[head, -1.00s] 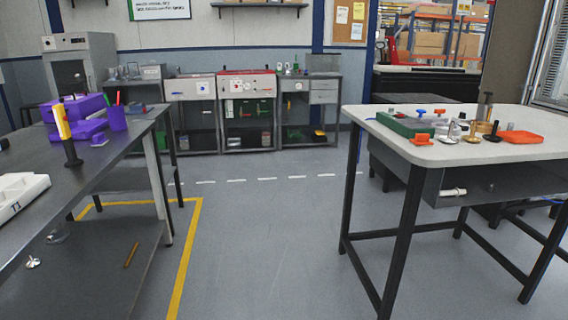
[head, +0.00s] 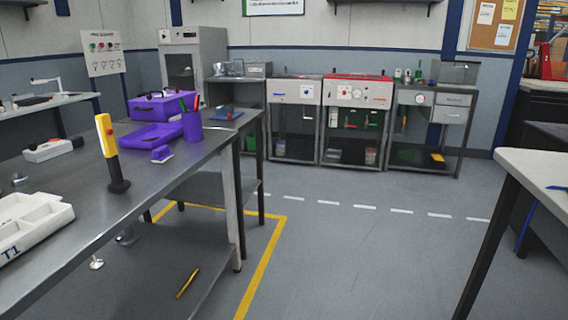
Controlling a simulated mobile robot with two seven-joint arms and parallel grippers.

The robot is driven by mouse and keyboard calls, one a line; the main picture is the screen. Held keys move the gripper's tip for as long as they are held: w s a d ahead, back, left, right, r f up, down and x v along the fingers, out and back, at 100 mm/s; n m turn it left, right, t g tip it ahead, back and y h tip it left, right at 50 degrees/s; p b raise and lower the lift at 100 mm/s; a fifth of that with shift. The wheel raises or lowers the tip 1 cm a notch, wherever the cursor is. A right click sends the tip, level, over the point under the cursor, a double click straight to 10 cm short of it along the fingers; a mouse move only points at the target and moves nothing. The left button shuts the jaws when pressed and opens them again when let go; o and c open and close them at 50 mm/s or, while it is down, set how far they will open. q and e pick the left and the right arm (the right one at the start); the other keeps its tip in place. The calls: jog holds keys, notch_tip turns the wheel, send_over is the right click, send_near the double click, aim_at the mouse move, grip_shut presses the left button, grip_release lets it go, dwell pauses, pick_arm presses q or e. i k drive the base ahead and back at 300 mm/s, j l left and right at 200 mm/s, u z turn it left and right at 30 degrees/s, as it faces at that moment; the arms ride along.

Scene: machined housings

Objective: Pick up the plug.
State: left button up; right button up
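I cannot pick out a plug with certainty in the head view. Small metal parts that I cannot identify show: one on the left bench top at the left edge (head: 20,179), and two on the bench's lower shelf, a shiny one (head: 96,263) and a darker one (head: 127,236). A yellow-and-black upright tool (head: 108,145) stands on a dark round foot on the bench. A white compartment tray (head: 32,228) marked T1 lies at the near left. Neither of my grippers is in view.
The grey bench (head: 75,190) fills the left, with a purple case (head: 162,106), a purple cup (head: 192,127) of pens and a white block-like device (head: 52,149). A light-topped table (head: 535,170) cuts in at right. Floor between (head: 350,260) is clear.

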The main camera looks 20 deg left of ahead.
aim_at(17, 175)
jog(key=i+u, duration=0.1)
jog(key=i, duration=0.7)
jog(key=i+l+u, duration=0.1)
jog(key=i, duration=0.75)
jog(key=i+u, duration=0.45)
jog(key=i, duration=0.15)
jog(key=i+l+u, duration=0.3)
jog(key=i+u, duration=0.3)
jog(key=u, duration=1.65)
